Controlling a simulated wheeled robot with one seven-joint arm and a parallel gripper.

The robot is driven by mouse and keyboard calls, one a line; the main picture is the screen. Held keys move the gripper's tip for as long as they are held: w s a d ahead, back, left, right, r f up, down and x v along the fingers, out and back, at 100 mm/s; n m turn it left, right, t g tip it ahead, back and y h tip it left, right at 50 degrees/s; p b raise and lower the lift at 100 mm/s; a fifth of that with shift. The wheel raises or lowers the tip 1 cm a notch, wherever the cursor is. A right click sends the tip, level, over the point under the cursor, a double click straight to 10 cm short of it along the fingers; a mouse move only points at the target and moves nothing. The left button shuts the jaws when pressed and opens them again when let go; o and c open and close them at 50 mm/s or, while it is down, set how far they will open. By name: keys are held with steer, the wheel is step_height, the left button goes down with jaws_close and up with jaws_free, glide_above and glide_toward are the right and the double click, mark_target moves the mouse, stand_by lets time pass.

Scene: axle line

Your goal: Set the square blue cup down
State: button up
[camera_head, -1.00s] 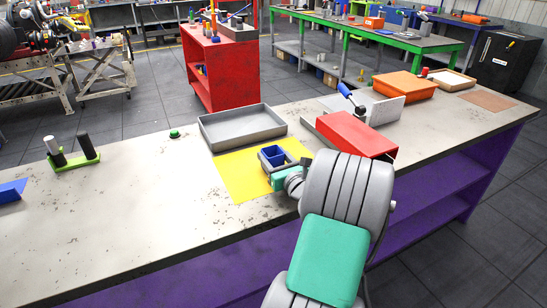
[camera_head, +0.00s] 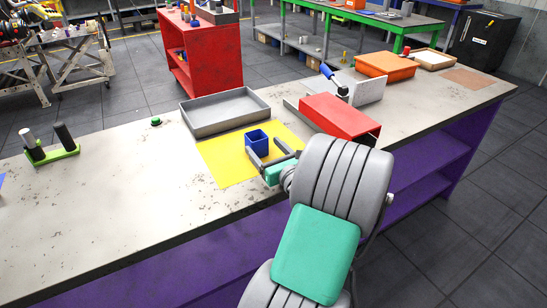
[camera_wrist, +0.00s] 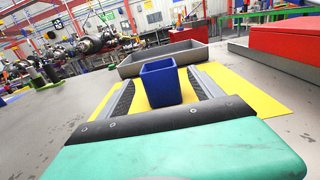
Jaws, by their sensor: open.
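The square blue cup (camera_head: 257,141) stands upright on the yellow mat (camera_head: 222,162). In the wrist view the blue cup (camera_wrist: 160,83) is between and beyond the fingers, with space visible on both sides. My gripper (camera_head: 271,156) is open, its two grey fingers low over the mat and pointing toward the cup. In the wrist view my gripper (camera_wrist: 163,90) has its fingers spread wide, apart from the cup's walls. The exact depth of the cup between the fingertips is hard to tell.
A grey tray (camera_head: 225,112) lies behind the mat. A red box (camera_head: 340,116) stands to the right, near my wrist. An orange bin (camera_head: 385,66) is farther right. A green holder with upright cylinders (camera_head: 50,150) is at the left. The bench between is mostly clear.

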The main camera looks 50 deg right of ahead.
steer(key=v, duration=0.6)
steer(key=shift+s+a, duration=0.1)
steer(key=shift+s, duration=0.15)
stand_by(1.1)
